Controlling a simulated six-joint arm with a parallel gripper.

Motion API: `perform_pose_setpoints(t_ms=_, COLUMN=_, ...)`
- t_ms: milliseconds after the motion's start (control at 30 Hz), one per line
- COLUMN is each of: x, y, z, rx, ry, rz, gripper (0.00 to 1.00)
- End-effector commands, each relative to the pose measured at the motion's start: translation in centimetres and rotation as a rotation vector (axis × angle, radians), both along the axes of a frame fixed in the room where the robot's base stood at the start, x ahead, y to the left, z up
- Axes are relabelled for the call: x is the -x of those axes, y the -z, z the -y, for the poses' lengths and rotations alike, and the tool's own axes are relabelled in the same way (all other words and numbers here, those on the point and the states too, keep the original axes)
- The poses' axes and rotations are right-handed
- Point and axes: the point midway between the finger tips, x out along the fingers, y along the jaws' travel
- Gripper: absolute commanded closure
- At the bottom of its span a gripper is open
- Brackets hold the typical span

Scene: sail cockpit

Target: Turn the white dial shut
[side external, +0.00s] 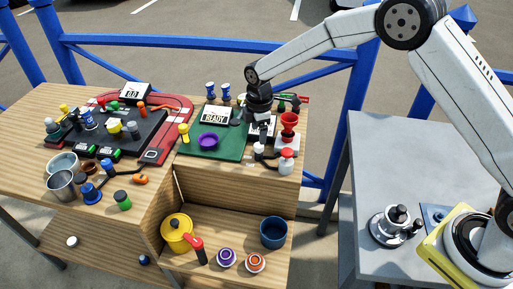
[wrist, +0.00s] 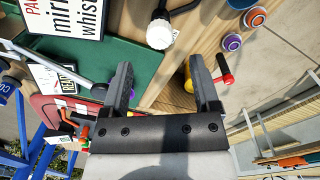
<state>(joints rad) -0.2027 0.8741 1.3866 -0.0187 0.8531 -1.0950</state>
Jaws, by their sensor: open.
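A round white knob (side external: 259,149) with a dark fitting, which looks like the white dial, is at the front right of the upper wooden bench. In the wrist view the white dial (wrist: 160,35) is beyond the fingertips, roughly in line with the gap, with a black lever beside it. My gripper (side external: 263,138) points down just above the dial. In the wrist view my gripper (wrist: 158,70) is open, with nothing between its fingers. I cannot tell how far the dial is turned.
A red funnel (side external: 289,122) and a red-topped white bottle (side external: 286,161) stand close on the right. A green mat (side external: 222,149) with a purple bowl (side external: 208,141) lies left. The lower shelf holds a yellow pot (side external: 176,233) and a blue pot (side external: 273,232).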

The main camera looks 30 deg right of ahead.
Motion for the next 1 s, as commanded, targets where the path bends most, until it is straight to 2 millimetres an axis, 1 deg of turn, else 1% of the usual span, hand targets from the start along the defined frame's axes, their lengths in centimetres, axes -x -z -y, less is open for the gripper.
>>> perform_pose_setpoints(t_ms=33, x=0.0, y=0.8, z=0.0, rx=0.000, ry=0.000, rz=-0.002, gripper=0.21)
perform_pose_setpoints(t_ms=200, x=0.0, y=2.9, z=0.1, rx=0.001, ry=0.001, rz=-0.001, gripper=0.21)
perform_pose_setpoints(t_ms=400, x=-0.1, y=4.7, z=0.1, rx=0.000, ry=0.001, rz=0.000, gripper=0.21)
perform_pose_setpoints(t_ms=533, x=-0.2, y=5.2, z=0.1, rx=0.000, ry=0.001, rz=0.001, gripper=0.21)
perform_pose_setpoints(t_ms=800, x=-0.2, y=5.3, z=0.1, rx=0.000, ry=0.001, rz=0.001, gripper=0.21)
perform_pose_setpoints(t_ms=833, x=-0.2, y=5.3, z=0.1, rx=0.000, ry=0.001, rz=0.001, gripper=0.24)
perform_pose_setpoints(t_ms=867, x=-0.2, y=5.3, z=0.1, rx=0.000, ry=0.001, rz=0.001, gripper=0.34)
perform_pose_setpoints(t_ms=900, x=-0.2, y=5.3, z=0.1, rx=0.000, ry=0.001, rz=0.001, gripper=0.47)
perform_pose_setpoints(t_ms=967, x=-0.2, y=5.3, z=0.1, rx=0.000, ry=0.001, rz=0.001, gripper=0.66)
perform_pose_setpoints(t_ms=1000, x=-0.2, y=5.3, z=0.1, rx=0.000, ry=0.001, rz=0.001, gripper=0.78)
